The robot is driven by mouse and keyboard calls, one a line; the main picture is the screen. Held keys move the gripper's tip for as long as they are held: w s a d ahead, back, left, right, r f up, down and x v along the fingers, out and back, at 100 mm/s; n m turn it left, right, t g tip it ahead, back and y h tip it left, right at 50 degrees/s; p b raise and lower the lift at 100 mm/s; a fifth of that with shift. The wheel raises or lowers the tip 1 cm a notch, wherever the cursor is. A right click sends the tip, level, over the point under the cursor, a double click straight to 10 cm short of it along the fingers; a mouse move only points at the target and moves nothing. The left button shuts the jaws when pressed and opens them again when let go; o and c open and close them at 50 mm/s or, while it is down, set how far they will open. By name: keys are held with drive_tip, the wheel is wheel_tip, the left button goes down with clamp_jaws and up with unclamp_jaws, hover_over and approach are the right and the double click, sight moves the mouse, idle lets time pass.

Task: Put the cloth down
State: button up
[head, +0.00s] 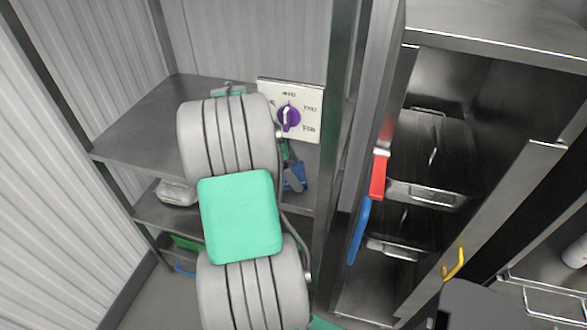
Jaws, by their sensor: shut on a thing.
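My arm reaches up from the bottom of the head view in front of the steel shelf rack and covers much of it. My gripper cannot be made out; the arm hides that area. No cloth can be told for sure. A small blue piece (299,173) shows just right of my arm, below the dial panel, partly behind a grey part. I cannot tell what it is. A pale grey object (176,193) lies on the lower shelf, left of my arm, partly covered.
The upper shelf (135,137) is bare on its left side. A panel with a purple dial (289,117) is at the rack's back right. An open steel cabinet (490,30) with dark trays (430,150) stands right. Red (379,176), blue (358,232) and yellow (454,264) handles stick out.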

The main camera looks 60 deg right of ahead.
drive_tip(key=o, duration=1.1)
drive_tip(key=shift+f, duration=0.1)
drive_tip(key=shift+c, duration=0.2)
drive_tip(key=p+v, duration=0.1)
drive_tip(key=v, duration=1.1)
drive_tip(key=shift+p, duration=0.4)
drive_tip(key=shift+s, duration=0.1)
